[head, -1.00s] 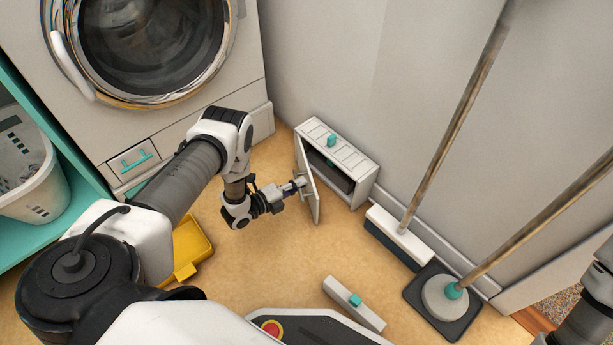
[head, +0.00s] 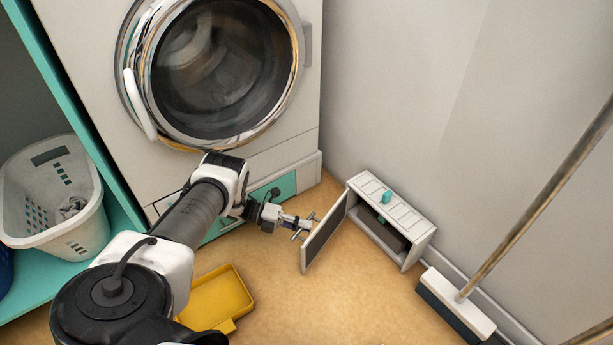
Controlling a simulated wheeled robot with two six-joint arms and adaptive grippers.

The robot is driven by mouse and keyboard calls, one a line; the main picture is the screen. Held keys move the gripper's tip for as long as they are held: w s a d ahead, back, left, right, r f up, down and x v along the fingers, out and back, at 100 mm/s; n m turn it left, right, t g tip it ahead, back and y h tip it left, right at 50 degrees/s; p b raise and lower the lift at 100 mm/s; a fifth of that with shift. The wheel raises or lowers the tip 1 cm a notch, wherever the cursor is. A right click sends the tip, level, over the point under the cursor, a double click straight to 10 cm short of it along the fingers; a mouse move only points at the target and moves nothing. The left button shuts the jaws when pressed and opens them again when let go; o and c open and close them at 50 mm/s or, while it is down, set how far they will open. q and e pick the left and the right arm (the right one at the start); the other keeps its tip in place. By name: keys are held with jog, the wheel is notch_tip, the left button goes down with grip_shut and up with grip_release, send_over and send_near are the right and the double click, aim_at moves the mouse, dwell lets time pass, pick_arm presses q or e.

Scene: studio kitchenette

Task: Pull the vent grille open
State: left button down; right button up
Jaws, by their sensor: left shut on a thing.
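The vent grille (head: 325,236) is a hinged panel on the front of a low white vent box (head: 405,218) against the wall. It is swung well out from the box, and the dark opening behind it shows. My left gripper (head: 303,226) is at the grille's outer side, on the left, and is shut on it. The exact part between the fingers is too small to make out. My right gripper is out of the picture.
A washing machine (head: 300,150) stands behind my left arm. A yellow tray (head: 240,300) lies on the floor at its front. A broom head (head: 456,305) stands to the right of the vent box. A laundry basket (head: 85,235) is at the left.

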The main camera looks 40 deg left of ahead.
pick_arm(q)
jog(key=shift+a, duration=0.25)
jog(key=shift+w, duration=0.1)
jog(key=c, duration=1.2)
grip_release()
